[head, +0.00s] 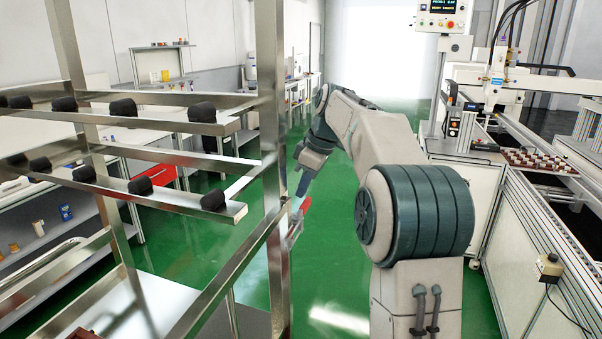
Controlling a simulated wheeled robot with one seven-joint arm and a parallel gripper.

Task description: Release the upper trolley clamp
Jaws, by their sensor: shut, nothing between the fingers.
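The metal trolley (270,110) stands at the left, with its near upright post beside my arm. A small clamp with a red handle (305,205) shows at the right side of this post, about mid-height. I take it for the upper trolley clamp. Its metal lower part is small and partly hidden by the post, so I cannot tell whether it is latched. My gripper (302,189) points down just above the red handle, shut and empty. Its fingertips are too small to tell whether they touch the handle.
The trolley's sloping rails carry several black rollers (203,111). Benches with a red drawer (152,174) stand behind it. At the right is a machine frame with a tray of small pots (538,160) and a control panel (443,16). Green floor (340,255) between is clear.

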